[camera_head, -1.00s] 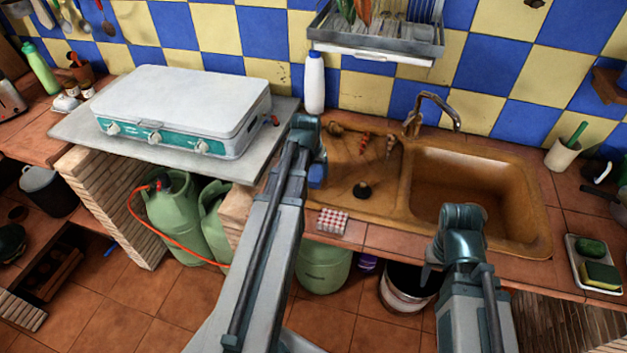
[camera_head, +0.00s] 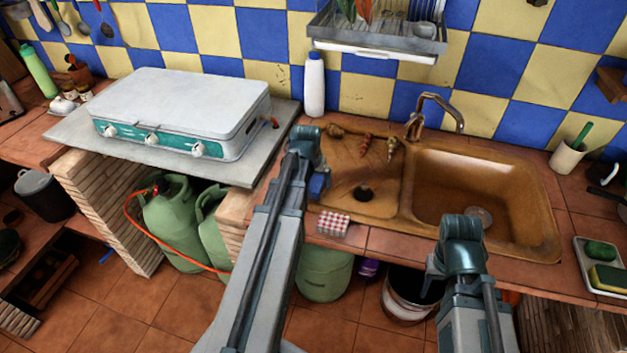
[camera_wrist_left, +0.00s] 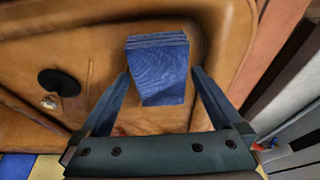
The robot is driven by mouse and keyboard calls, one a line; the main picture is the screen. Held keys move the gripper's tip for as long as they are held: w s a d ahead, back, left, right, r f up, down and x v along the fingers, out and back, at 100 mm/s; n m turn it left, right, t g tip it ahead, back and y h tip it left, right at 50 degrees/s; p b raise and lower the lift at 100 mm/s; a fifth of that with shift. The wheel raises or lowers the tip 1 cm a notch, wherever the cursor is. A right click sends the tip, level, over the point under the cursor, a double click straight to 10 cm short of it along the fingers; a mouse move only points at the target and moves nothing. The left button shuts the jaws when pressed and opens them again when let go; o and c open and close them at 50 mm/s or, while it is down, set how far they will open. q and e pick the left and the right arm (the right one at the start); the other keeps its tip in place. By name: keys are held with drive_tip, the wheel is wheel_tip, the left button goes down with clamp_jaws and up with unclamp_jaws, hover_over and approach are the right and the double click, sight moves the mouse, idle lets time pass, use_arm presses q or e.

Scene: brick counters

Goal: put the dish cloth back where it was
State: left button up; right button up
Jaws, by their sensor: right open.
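The dish cloth (camera_wrist_left: 158,65) is a folded blue bundle between the two fingers of my left gripper (camera_wrist_left: 160,72) in the left wrist view. Both fingertips meet its sides, and it is held over the drainboard side of the brown sink. In the head view a small blue part of it (camera_head: 319,186) shows beside my left gripper (camera_head: 316,178), mostly hidden by my arm. My right gripper (camera_head: 432,280) points down by the sink's front edge, with its fingers largely hidden, and is open.
The sink's basin (camera_head: 475,190) is right of the drainboard (camera_head: 375,205). A red-checked folded item (camera_head: 333,224) lies on the front counter edge. A white bottle (camera_head: 314,84), tap (camera_head: 437,112) and dish rack (camera_head: 380,45) are behind. A camping stove (camera_head: 180,110) stands left.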

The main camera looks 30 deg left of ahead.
use_arm(q)
drive_tip(key=shift+r, duration=0.1)
drive_tip(key=p+v, duration=1.2)
drive_tip(key=shift+s, duration=0.1)
drive_tip(key=s+d+m+g, duration=0.1)
drive_tip(key=s+d, duration=0.3)
drive_tip(key=d, duration=0.6)
drive_tip(key=s+d+m+g, duration=0.1)
drive_tip(key=s+d+m, duration=0.2)
drive_tip(key=d, duration=0.6)
drive_tip(key=s+d+m+g, duration=0.1)
drive_tip(key=s+d, duration=0.4)
drive_tip(key=d, duration=0.5)
drive_tip(key=shift+s+d+f+m+g+y, duration=0.3)
drive_tip(key=shift+f+m, duration=0.1)
drive_tip(key=shift+m, duration=0.4)
